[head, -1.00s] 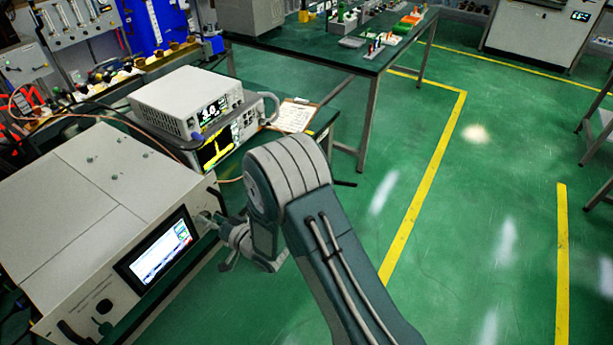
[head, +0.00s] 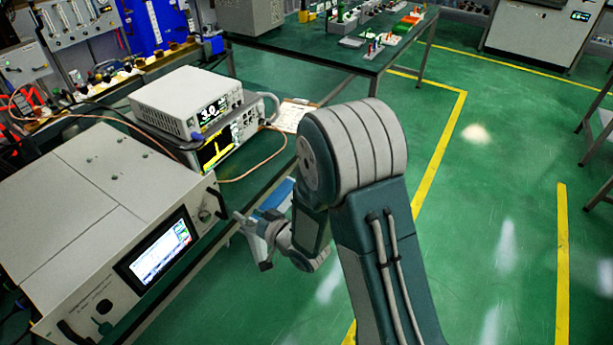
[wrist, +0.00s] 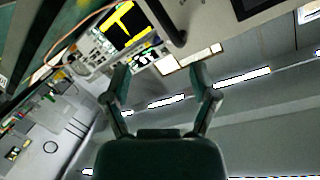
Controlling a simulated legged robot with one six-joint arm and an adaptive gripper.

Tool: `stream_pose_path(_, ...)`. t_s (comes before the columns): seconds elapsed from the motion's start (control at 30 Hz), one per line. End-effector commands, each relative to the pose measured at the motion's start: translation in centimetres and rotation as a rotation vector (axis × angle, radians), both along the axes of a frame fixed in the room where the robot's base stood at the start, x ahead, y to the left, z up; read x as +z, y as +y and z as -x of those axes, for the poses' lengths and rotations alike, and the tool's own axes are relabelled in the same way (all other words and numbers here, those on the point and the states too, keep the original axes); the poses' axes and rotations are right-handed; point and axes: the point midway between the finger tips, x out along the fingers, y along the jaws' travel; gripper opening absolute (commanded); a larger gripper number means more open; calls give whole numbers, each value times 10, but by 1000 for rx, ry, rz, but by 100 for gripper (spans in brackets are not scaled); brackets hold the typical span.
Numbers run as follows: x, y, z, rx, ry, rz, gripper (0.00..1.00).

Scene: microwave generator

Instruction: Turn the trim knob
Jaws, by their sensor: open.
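The generator (head: 75,200) is a large pale box at the left in the head view, with a lit screen (head: 160,250) on its front. A small round knob (head: 205,215) is at the right end of its front panel, beside a handle. A dark knob (head: 104,306) sits at the panel's lower left. I cannot tell which is the trim knob. My gripper (head: 253,242) is to the right of the front panel, apart from it. In the wrist view my gripper (wrist: 160,70) has its two fingers spread with nothing between them.
Stacked instruments (head: 195,105) with a cable stand behind the generator on the bench. A clipboard (head: 291,115) lies beside them. A green-topped table (head: 340,50) with small items is at the back.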

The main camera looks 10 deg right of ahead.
Motion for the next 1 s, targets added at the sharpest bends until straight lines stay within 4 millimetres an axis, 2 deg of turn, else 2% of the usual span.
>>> stream_pose_path(0.2,24,-21,-12,-67,1,116,76)
stream_pose_path(0.5,53,-52,-18,-155,27,265,76)
stream_pose_path(0.77,79,-82,-15,-230,67,377,76)
stream_pose_path(1.0,102,-109,-4,-289,118,467,76)
